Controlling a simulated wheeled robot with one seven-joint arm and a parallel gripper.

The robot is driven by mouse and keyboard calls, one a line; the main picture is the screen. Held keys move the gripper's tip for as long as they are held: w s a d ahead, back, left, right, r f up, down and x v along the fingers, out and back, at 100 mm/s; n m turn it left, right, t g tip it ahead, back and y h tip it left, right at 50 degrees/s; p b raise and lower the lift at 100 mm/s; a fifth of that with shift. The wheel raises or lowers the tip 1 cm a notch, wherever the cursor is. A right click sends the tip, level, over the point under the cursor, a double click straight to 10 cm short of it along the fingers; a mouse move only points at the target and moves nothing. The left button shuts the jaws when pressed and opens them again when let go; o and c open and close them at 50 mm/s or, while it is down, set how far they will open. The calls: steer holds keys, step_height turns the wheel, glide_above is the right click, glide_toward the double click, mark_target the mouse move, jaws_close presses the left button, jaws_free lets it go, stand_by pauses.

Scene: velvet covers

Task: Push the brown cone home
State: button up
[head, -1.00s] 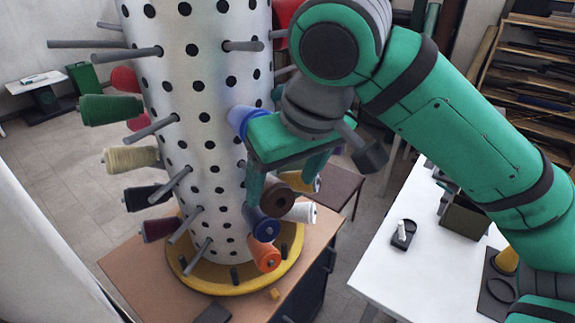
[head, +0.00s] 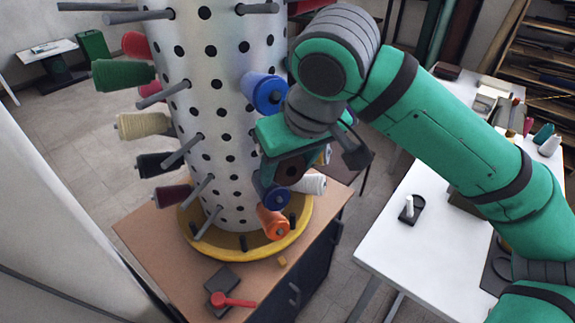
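The brown cone (head: 291,171) sits on the right side of the white, black-dotted column (head: 222,120), its dark end facing me. My gripper (head: 291,160) is right over it, its green palm just above the cone. One green finger shows on the cone's left; the other is mostly hidden on its right. The fingers look spread apart. I cannot tell whether they touch the cone. The cone's peg and inner end are hidden, so its seating cannot be seen.
Close by are a blue cone (head: 264,92) above, a dark blue cone (head: 274,196) and orange cone (head: 272,222) below, and a white cone (head: 311,184) to the right. Bare grey pegs (head: 183,151) stick out on the left. A red tool (head: 232,300) lies on the brown table (head: 150,232).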

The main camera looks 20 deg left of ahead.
steer(key=shift+a, duration=0.1)
steer(key=shift+c, duration=0.4)
steer(key=shift+w+a+f, duration=0.15)
steer(key=shift+w+a, duration=0.4)
steer(key=shift+a, duration=0.05)
steer(key=shift+w+a+f, duration=0.15)
steer(key=shift+w+a, duration=0.35)
steer(key=shift+a, duration=0.1)
steer(key=shift+w+a, duration=0.1)
steer(key=shift+w, duration=0.05)
steer(key=shift+w, duration=0.1)
